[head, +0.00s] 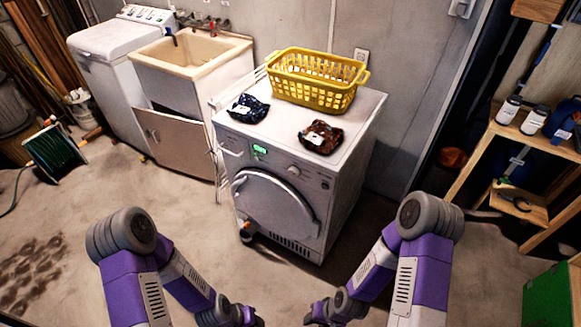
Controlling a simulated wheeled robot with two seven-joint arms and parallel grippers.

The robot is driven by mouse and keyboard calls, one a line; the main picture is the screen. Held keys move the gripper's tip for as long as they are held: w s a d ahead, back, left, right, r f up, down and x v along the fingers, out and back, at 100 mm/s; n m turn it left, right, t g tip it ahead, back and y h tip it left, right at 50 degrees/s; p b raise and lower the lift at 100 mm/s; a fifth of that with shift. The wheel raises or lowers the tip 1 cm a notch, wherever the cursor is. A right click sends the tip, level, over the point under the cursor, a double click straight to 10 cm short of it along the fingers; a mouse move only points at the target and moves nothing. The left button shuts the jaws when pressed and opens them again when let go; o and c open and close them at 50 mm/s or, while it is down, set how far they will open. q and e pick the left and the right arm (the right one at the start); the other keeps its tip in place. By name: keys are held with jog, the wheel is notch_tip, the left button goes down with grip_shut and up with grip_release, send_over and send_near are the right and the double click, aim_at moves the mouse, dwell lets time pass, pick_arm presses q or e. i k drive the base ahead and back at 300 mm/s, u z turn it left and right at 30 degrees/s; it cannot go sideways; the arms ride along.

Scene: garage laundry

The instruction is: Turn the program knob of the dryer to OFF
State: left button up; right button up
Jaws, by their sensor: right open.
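The white dryer (350,150) stands in the middle of the head view against the grey wall, its round front door (275,204) shut. The program knob (294,170) is a small round knob on its front panel, right of a lit green display (260,149). The knob's marking is too small to read. My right gripper (312,314) is at the bottom edge, open, low in front of the dryer and well apart from the knob. My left gripper (252,317) is partly cut off by the bottom edge; I cannot tell its opening.
A utility sink (190,52) and a washer (110,40) stand left. A wooden shelf (480,165) stands right.

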aim_at(293, 172)
jog(key=u, duration=0.45)
jog(key=i, duration=1.05)
jog(key=z, duration=0.4)
